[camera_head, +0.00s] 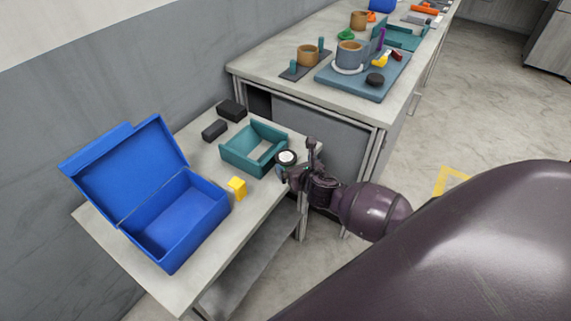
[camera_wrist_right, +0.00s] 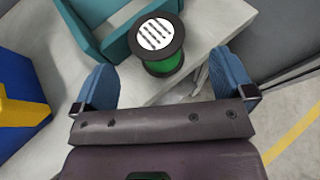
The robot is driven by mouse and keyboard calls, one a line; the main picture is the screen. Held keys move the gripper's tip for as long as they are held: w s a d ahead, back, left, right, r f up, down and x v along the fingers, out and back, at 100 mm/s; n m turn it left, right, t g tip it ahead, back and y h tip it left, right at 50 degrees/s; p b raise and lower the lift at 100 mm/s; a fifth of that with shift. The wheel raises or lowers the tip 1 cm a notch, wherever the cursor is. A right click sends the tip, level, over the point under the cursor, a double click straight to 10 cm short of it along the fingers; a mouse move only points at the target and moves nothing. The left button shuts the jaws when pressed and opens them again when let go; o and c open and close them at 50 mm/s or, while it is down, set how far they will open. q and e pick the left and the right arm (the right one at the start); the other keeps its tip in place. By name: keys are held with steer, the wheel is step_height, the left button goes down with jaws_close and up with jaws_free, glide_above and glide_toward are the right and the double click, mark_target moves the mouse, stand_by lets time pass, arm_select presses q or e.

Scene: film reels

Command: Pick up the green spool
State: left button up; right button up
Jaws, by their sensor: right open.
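The green spool (camera_wrist_right: 165,66) stands upright in the right wrist view, with a black rim and a striped white label on top. In the head view its top (camera_head: 287,157) shows beside the teal tray's right corner, close to the table edge. My right gripper (camera_head: 290,172) is at the spool, partly covering it in the head view. In the right wrist view its two blue fingers (camera_wrist_right: 163,76) are wide apart, one on each side of the spool, with gaps visible. The spool is not gripped. My left gripper is not in view.
The teal tray (camera_head: 226,158) is right beside the spool. A yellow block (camera_head: 237,188), an open blue box (camera_head: 140,239) and dark blocks (camera_head: 232,110) share the small table. A taller bench (camera_head: 262,76) with boards and pots stands behind.

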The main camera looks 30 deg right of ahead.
mark_target(286, 156)
steer(key=shift+w+f, duration=0.15)
steer(key=shift+w, duration=0.3)
steer(key=b+x, duration=0.1)
steer(key=x, duration=0.3)
steer(key=shift+w+a, duration=0.1)
steer(key=shift+w, duration=0.35)
steer(key=shift+c, duration=0.2)
steer(key=shift+c, duration=1.1)
steer(key=c, duration=0.8)
